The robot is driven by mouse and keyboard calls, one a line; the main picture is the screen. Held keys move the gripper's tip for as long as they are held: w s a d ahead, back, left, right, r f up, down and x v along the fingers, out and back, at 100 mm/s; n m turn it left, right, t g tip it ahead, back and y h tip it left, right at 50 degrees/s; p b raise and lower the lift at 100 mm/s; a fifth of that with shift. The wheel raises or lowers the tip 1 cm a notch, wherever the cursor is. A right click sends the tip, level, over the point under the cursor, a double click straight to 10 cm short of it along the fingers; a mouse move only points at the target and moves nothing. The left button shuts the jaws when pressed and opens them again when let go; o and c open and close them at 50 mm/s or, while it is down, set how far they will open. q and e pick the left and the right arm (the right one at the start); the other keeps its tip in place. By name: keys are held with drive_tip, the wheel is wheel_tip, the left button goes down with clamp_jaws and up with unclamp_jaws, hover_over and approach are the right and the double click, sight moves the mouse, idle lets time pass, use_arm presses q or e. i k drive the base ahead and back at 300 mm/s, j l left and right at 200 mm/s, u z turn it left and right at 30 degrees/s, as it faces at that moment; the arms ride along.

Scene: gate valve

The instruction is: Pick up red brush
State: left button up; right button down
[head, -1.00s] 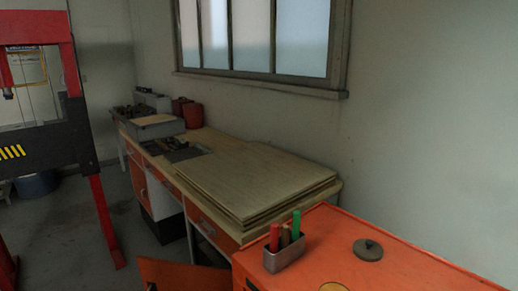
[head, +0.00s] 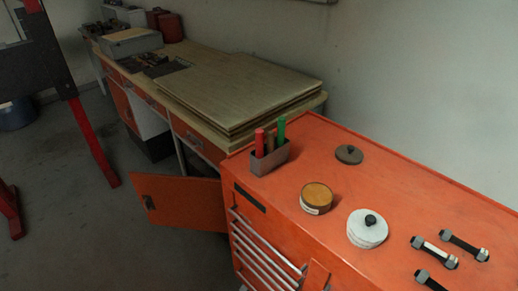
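A red brush (head: 260,143) stands upright in a small grey holder (head: 270,160) at the far left corner of the orange cabinet top. Only its red upper part shows; the rest is hidden in the holder. A brown one and a green one (head: 281,130) stand beside it in the same holder. Neither of my grippers shows in the head view.
On the orange cabinet (head: 330,150) lie a dark round lid (head: 349,154), a brown-topped tin (head: 316,197), a white round container (head: 367,230) and several bolts (head: 464,245). A wooden workbench (head: 215,145) stands behind. An orange door (head: 180,202) hangs open low on the left.

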sight(259, 132)
drive_tip(key=z, duration=1.25)
drive_tip(key=j, duration=0.55)
drive_tip(key=i+j+u, duration=0.15)
drive_tip(key=j, duration=1)
